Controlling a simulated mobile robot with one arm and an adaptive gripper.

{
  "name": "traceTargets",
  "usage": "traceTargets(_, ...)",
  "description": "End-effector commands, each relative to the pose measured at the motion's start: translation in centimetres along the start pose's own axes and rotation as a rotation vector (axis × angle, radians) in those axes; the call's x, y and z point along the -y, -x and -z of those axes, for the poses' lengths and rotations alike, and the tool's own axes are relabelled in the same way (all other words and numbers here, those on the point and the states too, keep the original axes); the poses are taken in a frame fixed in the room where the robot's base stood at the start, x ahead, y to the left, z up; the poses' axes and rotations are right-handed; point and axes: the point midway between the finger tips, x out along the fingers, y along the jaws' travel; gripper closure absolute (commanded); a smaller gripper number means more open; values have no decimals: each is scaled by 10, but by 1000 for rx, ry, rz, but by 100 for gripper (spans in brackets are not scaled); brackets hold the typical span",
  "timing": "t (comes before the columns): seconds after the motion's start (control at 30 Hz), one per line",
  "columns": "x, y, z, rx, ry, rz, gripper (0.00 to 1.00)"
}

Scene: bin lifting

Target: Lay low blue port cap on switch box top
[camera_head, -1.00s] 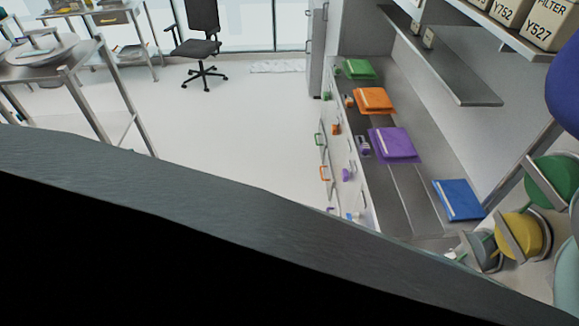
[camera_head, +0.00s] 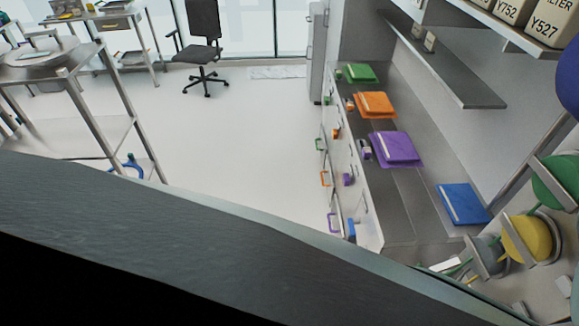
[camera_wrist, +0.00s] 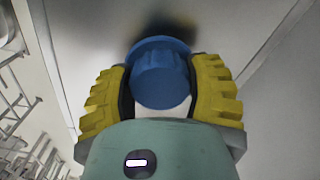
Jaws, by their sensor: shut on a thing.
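In the wrist view, a blue cap (camera_wrist: 161,73), round with a wider rim at its far end, sits between the two yellow ribbed fingers of my gripper (camera_wrist: 161,88). The fingers press on it from both sides. A pale flat surface (camera_wrist: 240,40) lies beyond the cap, with a dark blurred shadow by the cap's rim. I cannot tell whether the cap touches it, or whether this surface belongs to the switch box. My gripper and the cap do not show in the head view, and I cannot make out the switch box there.
In the head view, a long grey counter (camera_head: 405,195) holds green, orange, purple and blue flat items (camera_head: 462,203). Green and yellow reels (camera_head: 527,238) hang at right. Labelled boxes (camera_head: 548,22) stand on a shelf. A metal table (camera_head: 80,70) and office chair (camera_head: 205,45) stand around open floor.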

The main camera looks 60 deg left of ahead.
Motion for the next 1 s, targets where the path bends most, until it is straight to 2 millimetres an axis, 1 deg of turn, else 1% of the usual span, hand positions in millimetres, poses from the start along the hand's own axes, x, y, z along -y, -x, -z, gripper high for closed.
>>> traceTargets(0.17, 0, -2, 1, -3, -2, 3, 89)
traceTargets(0.2, 0, -2, 1, -4, -2, 4, 39)
traceTargets(0.47, 0, -1, 1, -3, -2, 3, 13)
traceTargets(0.83, 0, 0, 1, -3, -2, 3, 13)
traceTargets(1.0, 2, 7, 3, -8, -2, 8, 13)
